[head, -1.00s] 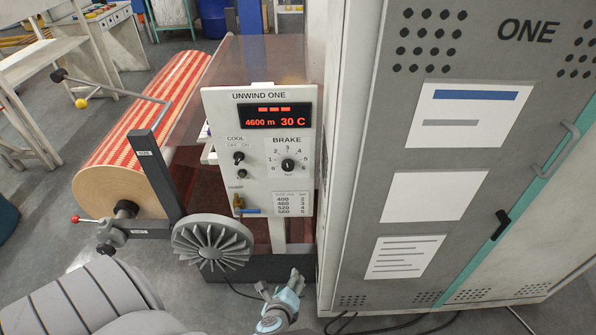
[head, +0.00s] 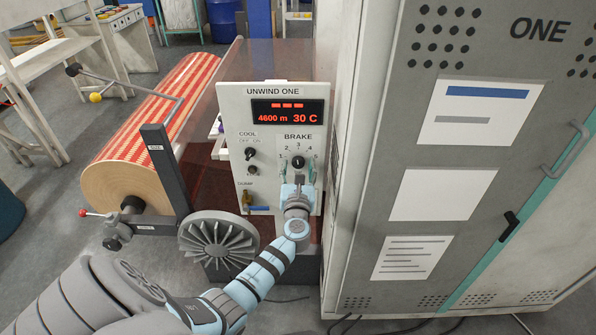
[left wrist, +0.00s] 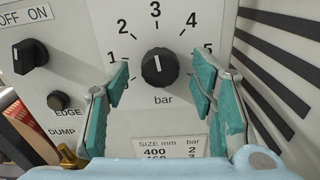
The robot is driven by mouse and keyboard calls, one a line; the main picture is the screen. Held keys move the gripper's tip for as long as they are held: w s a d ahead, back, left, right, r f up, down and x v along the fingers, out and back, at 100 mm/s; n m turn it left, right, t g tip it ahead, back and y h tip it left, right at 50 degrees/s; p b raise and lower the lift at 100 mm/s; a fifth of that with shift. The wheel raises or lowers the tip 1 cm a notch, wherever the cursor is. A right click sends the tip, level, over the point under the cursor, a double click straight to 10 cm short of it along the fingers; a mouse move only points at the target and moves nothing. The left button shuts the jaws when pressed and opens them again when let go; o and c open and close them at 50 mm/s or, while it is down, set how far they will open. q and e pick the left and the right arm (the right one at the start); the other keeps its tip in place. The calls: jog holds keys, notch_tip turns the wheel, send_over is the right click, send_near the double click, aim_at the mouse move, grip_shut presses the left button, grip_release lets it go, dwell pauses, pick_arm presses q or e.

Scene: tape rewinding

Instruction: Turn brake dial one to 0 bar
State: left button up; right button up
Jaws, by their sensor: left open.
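The brake dial (head: 298,162) is a black round knob on the white UNWIND ONE panel (head: 232,106). In the left wrist view the dial (left wrist: 160,68) stands at the middle, with its white pointer mark up, close to the 3. My left gripper (head: 297,176) is in front of the panel at the dial. In the left wrist view its teal-padded fingers (left wrist: 161,86) are open, one on each side of the knob, with visible gaps. The 0 mark is not readable, and the left finger partly covers the low end of the scale. My right gripper is not in view.
The cool switch (left wrist: 30,56) and the edge knob (left wrist: 57,100) are left of the dial. The brass dump valve (head: 247,199) is lower left. A grey cabinet (head: 365,150) stands close on the right. A ribbed grey wheel (head: 218,243) is below left.

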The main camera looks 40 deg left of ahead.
pick_arm(q)
jog(key=shift+c, duration=0.3)
jog(key=c, duration=1.1)
